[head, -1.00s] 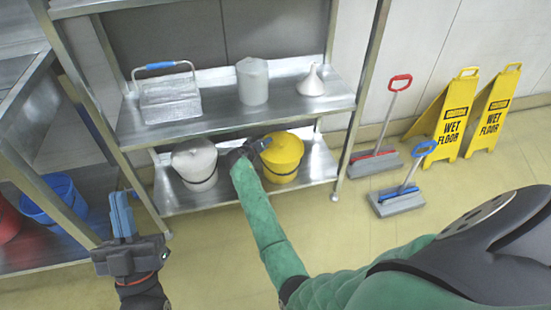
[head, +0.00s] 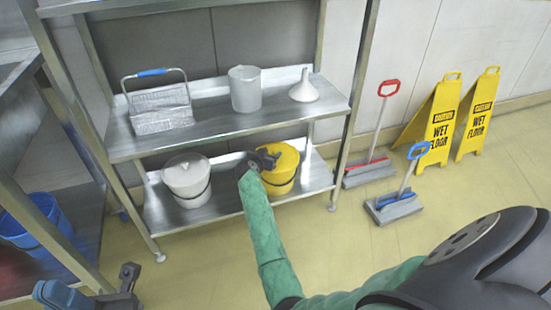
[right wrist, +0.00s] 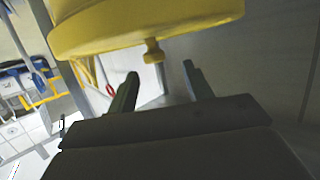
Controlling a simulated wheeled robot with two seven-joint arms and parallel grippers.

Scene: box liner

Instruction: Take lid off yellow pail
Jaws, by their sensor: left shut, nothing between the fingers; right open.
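The yellow pail (head: 281,182) stands on the lower shelf at the right, partly covered by my right gripper. Its yellow lid (head: 290,155) is on top; it also fills the top of the right wrist view (right wrist: 150,28). The lid's small knob (right wrist: 153,50) points towards my right gripper (right wrist: 161,69). That gripper is open, its two dark fingers on either side just short of the knob, with no visible contact. In the head view my right gripper (head: 266,160) is over the lid's left part.
A white pail (head: 187,182) stands left of the yellow pail. The upper shelf (head: 215,122) above holds a wire-handled basket, a grey jug and a funnel. A shelf post (head: 350,110) is at the right. Brushes and wet floor signs stand on the floor to the right.

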